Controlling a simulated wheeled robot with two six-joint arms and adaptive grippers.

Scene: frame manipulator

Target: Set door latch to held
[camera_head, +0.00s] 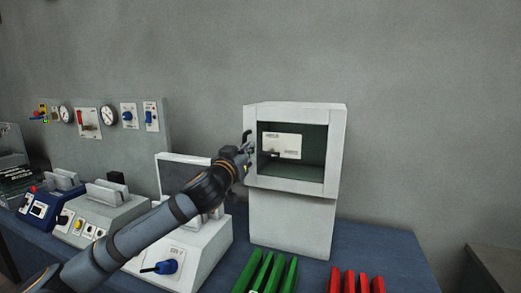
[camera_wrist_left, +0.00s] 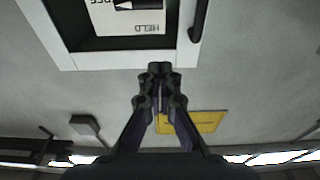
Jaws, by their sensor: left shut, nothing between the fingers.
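A white cabinet (camera_head: 292,225) stands on the blue table with a square opening in its upper front. Inside the opening is a pale label plate (camera_head: 285,141), which also shows upside down in the left wrist view (camera_wrist_left: 110,25). Its lettering there reads HELD, with FREE partly cut off. A black latch piece with a white arrow mark (camera_wrist_left: 138,5) sits on the plate; its full setting is unclear. My left gripper (camera_head: 246,150) is shut and empty, just in front of the opening's left edge; its closed fingertips show in the wrist view (camera_wrist_left: 160,68).
A black handle (camera_head: 246,136) is on the opening's left side, close to my left gripper. Green racks (camera_head: 267,271) and red racks (camera_head: 356,282) stand at the front. Instruments and a gauge panel (camera_head: 88,122) fill the left. Table right of the cabinet is clear.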

